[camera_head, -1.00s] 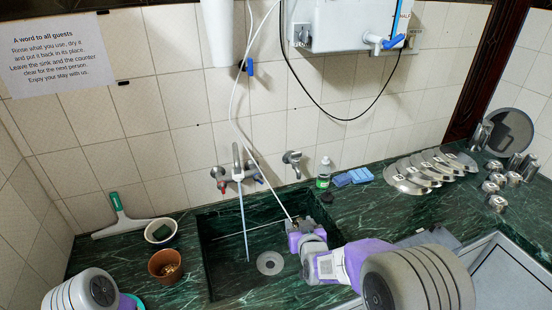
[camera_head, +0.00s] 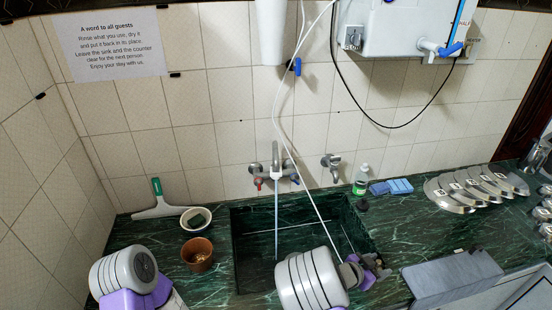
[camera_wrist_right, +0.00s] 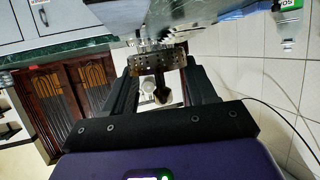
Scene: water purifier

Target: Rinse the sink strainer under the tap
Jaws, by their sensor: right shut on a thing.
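The tap (camera_head: 275,168) is on the tiled wall above the dark green sink (camera_head: 245,260). A thin pale stream (camera_head: 276,225) runs straight down from its spout into the sink. My right gripper (camera_head: 376,262) is at the sink's right edge, to the right of the stream and apart from it. In the right wrist view, its dark fingers (camera_wrist_right: 158,80) are shut on a brownish perforated piece, the sink strainer (camera_wrist_right: 158,61). In the head view the strainer is small and hard to make out. My left arm shows at the lower left, but its fingertips are not visible.
A grey slab (camera_head: 452,278) lies at right front.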

